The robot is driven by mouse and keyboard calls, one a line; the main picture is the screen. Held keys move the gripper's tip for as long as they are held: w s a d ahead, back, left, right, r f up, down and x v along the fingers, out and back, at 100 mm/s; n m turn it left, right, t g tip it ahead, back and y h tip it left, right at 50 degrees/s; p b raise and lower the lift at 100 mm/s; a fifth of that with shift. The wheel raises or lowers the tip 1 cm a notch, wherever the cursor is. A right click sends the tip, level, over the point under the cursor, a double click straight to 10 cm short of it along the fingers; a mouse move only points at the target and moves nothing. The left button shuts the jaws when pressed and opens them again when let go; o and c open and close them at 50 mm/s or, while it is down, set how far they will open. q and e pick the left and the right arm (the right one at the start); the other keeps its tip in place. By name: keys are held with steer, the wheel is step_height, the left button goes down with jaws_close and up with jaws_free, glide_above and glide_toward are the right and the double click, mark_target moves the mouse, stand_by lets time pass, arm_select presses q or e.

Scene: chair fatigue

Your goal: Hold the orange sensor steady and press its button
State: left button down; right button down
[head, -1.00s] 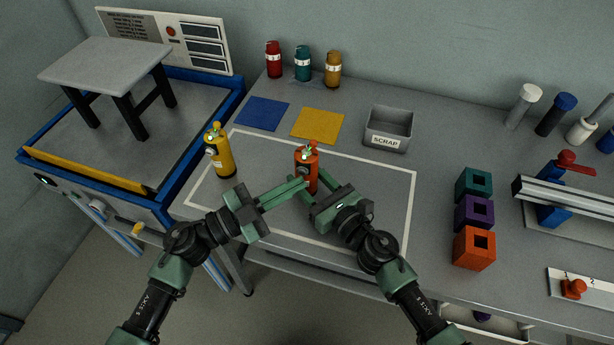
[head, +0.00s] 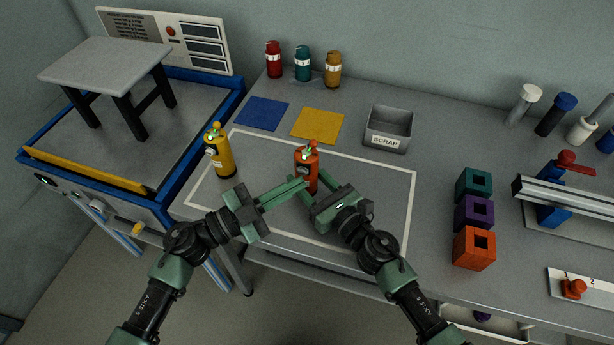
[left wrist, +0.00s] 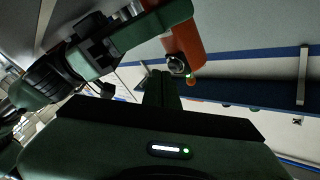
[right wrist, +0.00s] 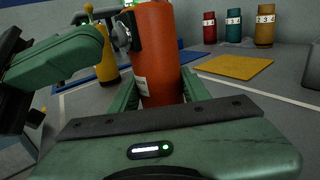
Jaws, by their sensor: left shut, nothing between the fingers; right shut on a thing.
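The orange sensor (head: 311,172) stands upright inside the white outline on the bench. It also fills the middle of the right wrist view (right wrist: 160,60). My right gripper (head: 314,186) is shut on its body, with one finger on each side. My left gripper (head: 303,184) is shut and empty, with its fingertips close to the sensor's left side. In the right wrist view a dark round part (right wrist: 122,36) shows on the sensor's side, near the left fingertips. It also shows in the left wrist view (left wrist: 177,65). I cannot tell whether the left fingertips touch it.
A yellow sensor (head: 218,152) stands at the left of the outline. Blue (head: 262,113) and yellow mats (head: 317,125) and a grey scrap bin (head: 388,130) lie behind. Coloured blocks (head: 474,212) and a rail fixture (head: 565,193) are at the right.

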arm_select(q)
steer(key=shift+w, duration=0.15)
stand_by(0.3)
steer(key=shift+w+d, duration=0.1)
steer(key=shift+w, duration=0.15)
steer(key=shift+s, duration=0.35)
steer(key=shift+s+f, duration=0.1)
steer(key=shift+s, duration=0.05)
steer(key=s, duration=0.1)
steer(key=s+a, duration=0.1)
steer(key=s, duration=0.3)
steer(key=shift+s+a, duration=0.25)
steer(key=shift+a, duration=0.15)
